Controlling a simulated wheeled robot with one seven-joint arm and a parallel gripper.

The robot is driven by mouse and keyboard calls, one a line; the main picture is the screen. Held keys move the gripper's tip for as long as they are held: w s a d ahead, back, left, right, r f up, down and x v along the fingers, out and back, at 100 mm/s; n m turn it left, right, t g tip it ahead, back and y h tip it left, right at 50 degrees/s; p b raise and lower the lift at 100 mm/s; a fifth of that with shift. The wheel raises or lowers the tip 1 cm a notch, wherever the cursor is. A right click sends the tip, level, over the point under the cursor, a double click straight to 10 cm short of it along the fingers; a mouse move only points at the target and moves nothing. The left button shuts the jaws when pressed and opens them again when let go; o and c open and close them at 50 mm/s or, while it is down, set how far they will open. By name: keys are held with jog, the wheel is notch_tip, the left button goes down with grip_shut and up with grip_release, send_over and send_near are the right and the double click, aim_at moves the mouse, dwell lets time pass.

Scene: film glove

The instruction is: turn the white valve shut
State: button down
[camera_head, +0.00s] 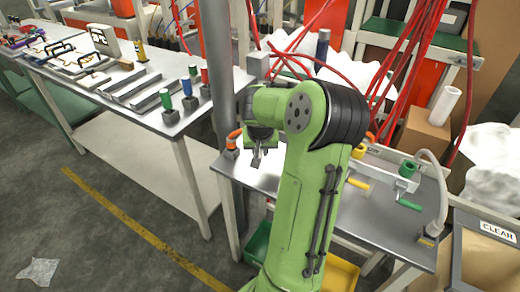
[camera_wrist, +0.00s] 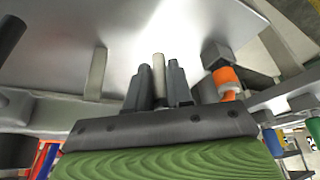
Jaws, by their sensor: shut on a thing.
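In the wrist view, the off-white handle of the white valve (camera_wrist: 159,74) stands between the two dark fingers of my gripper (camera_wrist: 161,84). The fingers are shut on it. In the head view my gripper (camera_head: 257,158) is over the left part of the grey metal bench (camera_head: 393,232). I cannot make out the white valve there; my gripper and green arm cover that area.
An orange valve (camera_head: 233,141) is close left of my gripper in the head view. A yellow handle (camera_head: 357,182) and a green handle (camera_head: 409,204) are to the right. A long table (camera_head: 144,118) stands left.

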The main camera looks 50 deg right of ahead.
jog(key=shift+a+r+g+p, duration=0.15)
jog(key=shift+g+p, duration=0.15)
jog(key=shift+p, duration=0.15)
jog(key=shift+s+r+g+p, duration=0.1)
jog(key=shift+g+p, duration=0.5)
jog(key=shift+p, duration=0.3)
jog(key=g+p, duration=0.2)
jog(key=p, duration=0.1)
jog(key=n+g+p, duration=0.1)
jog(key=p, duration=0.1)
jog(key=shift+s+r+h, duration=0.2)
jog(key=shift+s+h, duration=0.1)
jog(key=shift+s+r+n+g+h+p, duration=0.35)
jog(key=shift+g+p, duration=0.45)
jog(key=shift+g, duration=1.2)
jog(key=shift+s+n+g+h+p, duration=0.1)
jog(key=shift+n+g+h+p, duration=0.5)
jog(key=shift+g, duration=1.4)
jog(key=shift+s+r+n+g+h+p, duration=0.2)
jog(key=shift+g+p, duration=0.75)
jog(key=shift+g, duration=1.05)
jog(key=shift+s, duration=0.1)
jog(key=c, duration=1.1)
grip_release()
jog(key=shift+d+r, duration=0.1)
jog(key=shift+d, duration=0.1)
